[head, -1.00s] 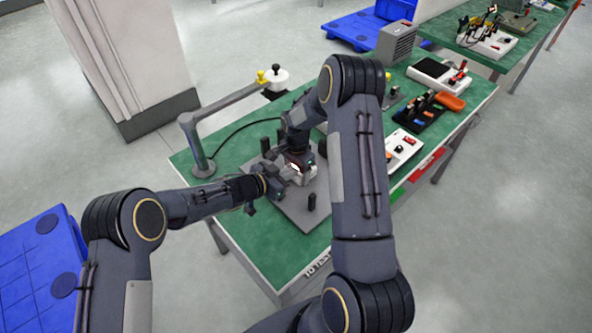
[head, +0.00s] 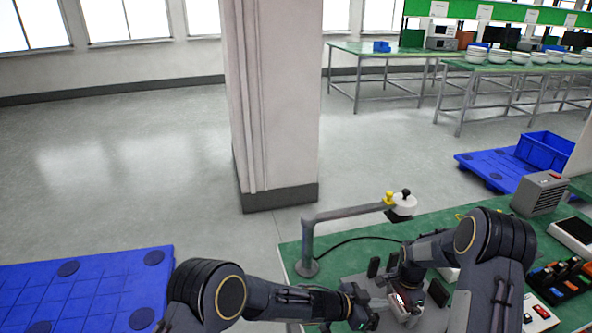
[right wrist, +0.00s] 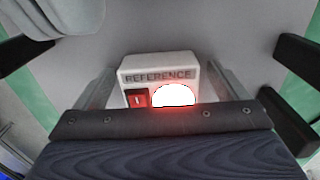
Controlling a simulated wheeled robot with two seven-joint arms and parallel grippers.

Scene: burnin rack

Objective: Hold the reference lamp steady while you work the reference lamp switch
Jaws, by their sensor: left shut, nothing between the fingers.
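The reference lamp is a white box (right wrist: 160,66) marked REFERENCE, with a red rocker switch (right wrist: 137,98) at left and a dome (right wrist: 173,96) glowing white-red. In the right wrist view my right gripper (right wrist: 162,76) has one finger against each side of the box. In the head view the right gripper (head: 404,297) is at the lamp, which it partly hides. My left gripper (head: 380,309) is shut and empty, just left of the lamp. Part of a pale grey shape, likely the left gripper, shows at the top left of the right wrist view, apart from the switch.
The lamp is on a grey plate (head: 352,284) with dark upright posts (head: 374,266) on a green bench (head: 294,257). A grey bent arm (head: 345,212) stands behind. Boxes with switches (head: 537,314) lie to the right. A pillar (head: 277,100) and blue pallet (head: 85,290) stand off the bench.

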